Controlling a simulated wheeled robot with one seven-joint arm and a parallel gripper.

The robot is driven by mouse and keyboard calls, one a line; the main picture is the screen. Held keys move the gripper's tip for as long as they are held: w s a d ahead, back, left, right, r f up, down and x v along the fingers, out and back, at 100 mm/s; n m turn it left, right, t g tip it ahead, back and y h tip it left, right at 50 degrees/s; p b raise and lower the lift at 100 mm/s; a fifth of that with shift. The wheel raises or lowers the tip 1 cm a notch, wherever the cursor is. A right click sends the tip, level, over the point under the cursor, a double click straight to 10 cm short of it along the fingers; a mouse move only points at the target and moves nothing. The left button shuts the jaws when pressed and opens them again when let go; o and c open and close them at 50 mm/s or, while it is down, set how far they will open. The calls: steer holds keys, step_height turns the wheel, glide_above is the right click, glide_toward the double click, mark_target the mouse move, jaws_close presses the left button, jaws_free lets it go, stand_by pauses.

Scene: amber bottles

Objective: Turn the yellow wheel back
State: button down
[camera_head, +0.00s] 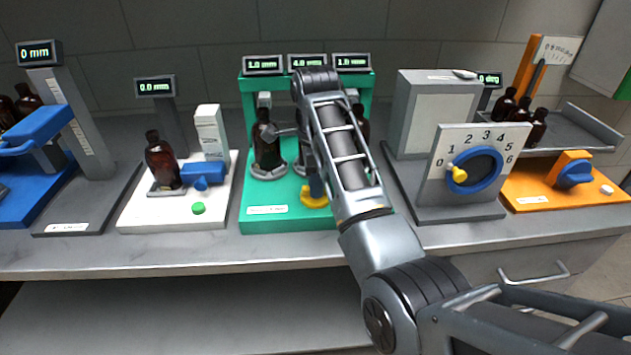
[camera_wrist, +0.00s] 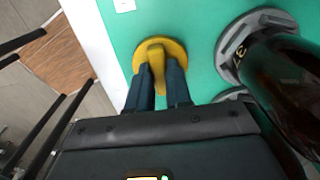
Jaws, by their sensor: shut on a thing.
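The yellow wheel (camera_head: 315,198) sits at the front of the green station (camera_head: 290,218), partly hidden behind my arm in the head view. In the wrist view the yellow wheel (camera_wrist: 154,48) shows as a round disc with a raised bar across it. My gripper (camera_wrist: 160,72) is shut on that bar, one dark finger on each side. An amber bottle (camera_wrist: 285,90) stands in a grey holder to the right of the wheel in the wrist view. The station's three displays (camera_head: 307,62) read 1.0, 4.0 and 1.0 mm.
An amber bottle (camera_head: 266,145) stands in a grey ring on the green station. A white station (camera_head: 175,213) with a green button is to the left. A grey dial panel (camera_head: 475,165) with a blue wheel stands to the right, and an orange station (camera_head: 550,195) beyond it.

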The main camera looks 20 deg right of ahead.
steer(key=shift+m, duration=0.3)
steer(key=c, duration=1)
jaws_free()
steer(key=shift+c, duration=0.2)
steer(key=shift+w+r, duration=0.2)
steer(key=shift+r, duration=0.75)
steer(key=shift+s+a+r, duration=0.1)
steer(key=shift+s+r, duration=0.05)
steer(key=shift+r, duration=2.8)
steer(key=shift+s, duration=0.1)
